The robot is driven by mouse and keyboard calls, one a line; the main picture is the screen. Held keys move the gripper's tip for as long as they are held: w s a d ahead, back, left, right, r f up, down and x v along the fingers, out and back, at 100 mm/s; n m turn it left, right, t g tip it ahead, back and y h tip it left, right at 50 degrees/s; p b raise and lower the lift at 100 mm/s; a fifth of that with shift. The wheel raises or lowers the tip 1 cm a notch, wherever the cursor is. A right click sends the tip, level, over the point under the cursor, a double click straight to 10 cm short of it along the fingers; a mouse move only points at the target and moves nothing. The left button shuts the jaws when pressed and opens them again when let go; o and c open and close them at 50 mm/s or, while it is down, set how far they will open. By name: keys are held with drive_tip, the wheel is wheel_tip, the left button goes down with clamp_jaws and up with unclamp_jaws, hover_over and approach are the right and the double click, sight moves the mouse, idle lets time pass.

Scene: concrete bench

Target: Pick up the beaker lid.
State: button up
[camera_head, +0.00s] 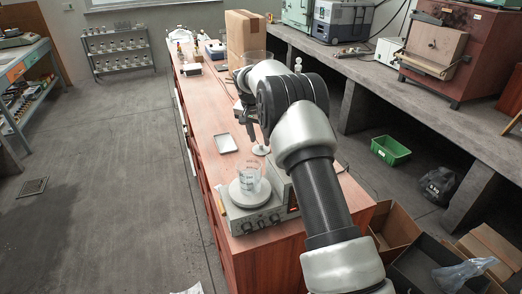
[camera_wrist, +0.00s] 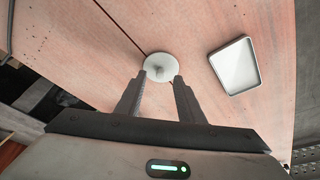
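The beaker lid is a small white disc (camera_wrist: 160,66) with a grey knob at its middle, lying on the red-brown bench top in the wrist view. It also shows in the head view as a pale disc (camera_head: 260,150), partly behind my arm. My gripper (camera_wrist: 160,78) is open, its two dark fingers apart with nothing between them that I can see held. The fingertips point toward the lid and overlap its near edge in the picture. In the head view my gripper (camera_head: 251,132) hangs over the bench by the lid; the remaining gap is unclear.
A shallow white tray (camera_wrist: 236,66) lies right of the lid in the wrist view; it is left of it in the head view (camera_head: 225,143). A glass beaker (camera_head: 249,176) stands on a hot plate (camera_head: 252,213) nearer the camera. Cardboard boxes (camera_head: 244,35) stand farther back.

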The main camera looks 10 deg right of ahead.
sight(260, 145)
drive_tip(key=shift+x, duration=1.55)
drive_tip(key=shift+r, duration=0.1)
clamp_jaws()
wheel_tip(260, 145, up, 13)
drive_tip(key=p, duration=0.4)
